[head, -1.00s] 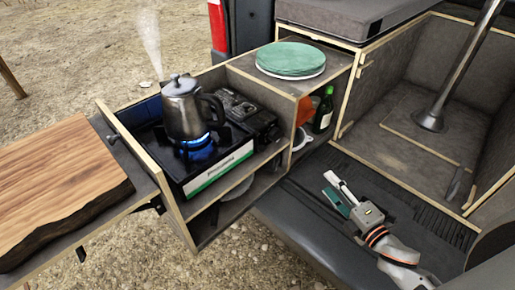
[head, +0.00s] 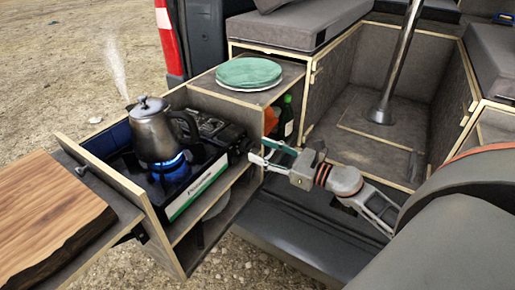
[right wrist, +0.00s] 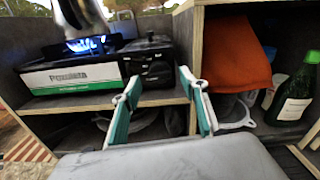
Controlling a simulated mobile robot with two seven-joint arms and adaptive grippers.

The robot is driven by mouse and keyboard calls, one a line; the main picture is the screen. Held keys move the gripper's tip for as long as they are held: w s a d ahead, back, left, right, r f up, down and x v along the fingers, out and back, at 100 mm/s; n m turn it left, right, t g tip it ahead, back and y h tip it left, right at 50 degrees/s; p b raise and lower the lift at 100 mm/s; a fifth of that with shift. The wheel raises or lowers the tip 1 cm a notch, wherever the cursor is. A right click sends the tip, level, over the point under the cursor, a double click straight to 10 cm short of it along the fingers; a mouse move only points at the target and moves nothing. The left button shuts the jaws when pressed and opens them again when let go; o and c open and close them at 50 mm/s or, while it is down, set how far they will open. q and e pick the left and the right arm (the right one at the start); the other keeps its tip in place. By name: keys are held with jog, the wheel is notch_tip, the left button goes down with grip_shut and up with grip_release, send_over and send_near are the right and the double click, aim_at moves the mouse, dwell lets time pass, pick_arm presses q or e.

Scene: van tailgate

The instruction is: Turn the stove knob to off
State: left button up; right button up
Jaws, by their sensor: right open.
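The camping stove (head: 200,187) sits in the wooden pull-out box, with a blue flame (head: 170,166) lit under a steaming metal kettle (head: 153,130). In the right wrist view, the stove (right wrist: 75,75) shows its black control panel, where the dark round knob (right wrist: 156,70) lies ahead, roughly between the fingertips. Its exact setting is too small to read. My right gripper (head: 256,151) is open and empty, just to the right of the stove's control end. Its two green-padded fingers also show in the right wrist view (right wrist: 160,88), apart from the knob. My left gripper is not in view.
The box's wooden divider (right wrist: 190,45) stands close right of the fingers. Beyond it are an orange cloth (right wrist: 235,55) and a green bottle (right wrist: 297,88). Green plates (head: 249,73) lie on top. A wooden board (head: 45,220) lies at left.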

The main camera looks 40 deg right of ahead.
aim_at(248, 146)
jog(key=shift+x, duration=0.9)
jog(key=shift+w+a, duration=0.1)
jog(key=shift+w, duration=0.1)
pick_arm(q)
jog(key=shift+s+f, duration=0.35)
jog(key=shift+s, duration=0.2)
